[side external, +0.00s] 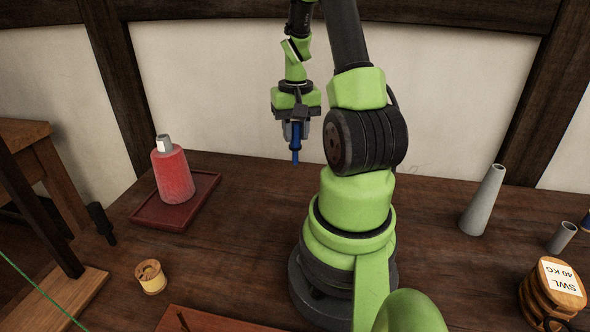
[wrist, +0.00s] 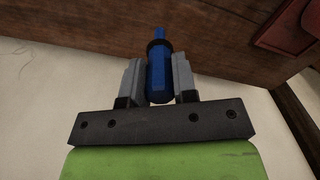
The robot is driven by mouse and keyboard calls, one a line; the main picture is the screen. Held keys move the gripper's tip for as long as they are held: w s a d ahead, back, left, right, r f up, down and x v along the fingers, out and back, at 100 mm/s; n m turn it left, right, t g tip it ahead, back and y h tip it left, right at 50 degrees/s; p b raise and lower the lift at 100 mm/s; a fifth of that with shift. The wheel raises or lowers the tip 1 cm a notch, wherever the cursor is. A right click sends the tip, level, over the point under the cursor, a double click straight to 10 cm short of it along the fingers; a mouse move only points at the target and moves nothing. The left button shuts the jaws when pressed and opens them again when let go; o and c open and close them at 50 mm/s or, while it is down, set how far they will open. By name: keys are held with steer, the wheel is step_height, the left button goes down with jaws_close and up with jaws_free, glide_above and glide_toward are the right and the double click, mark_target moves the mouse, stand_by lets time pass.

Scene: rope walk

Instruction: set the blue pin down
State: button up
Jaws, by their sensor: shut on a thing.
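The blue pin (side external: 296,146) hangs upright below my gripper (side external: 295,128), its lower end pointing down at the table. In the side external view it looks clear of the wooden table (side external: 250,200), though how high it is I cannot tell exactly. In the wrist view the blue pin (wrist: 159,72) sits between the two grey fingers of my gripper (wrist: 158,80), with a dark band around it. The gripper is shut on it. Part of the pin is hidden by the fingers in the side external view.
A red bottle (side external: 172,172) stands on a dark red tray (side external: 208,184) at left. A yellow spool (side external: 150,277) and a black peg (side external: 101,222) are nearer. Table behind the arm is bare.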

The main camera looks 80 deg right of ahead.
mark_target(295, 148)
step_height(295, 148, down, 7)
steer(key=shift+r, duration=0.15)
stand_by(0.4)
steer(key=o, duration=0.9)
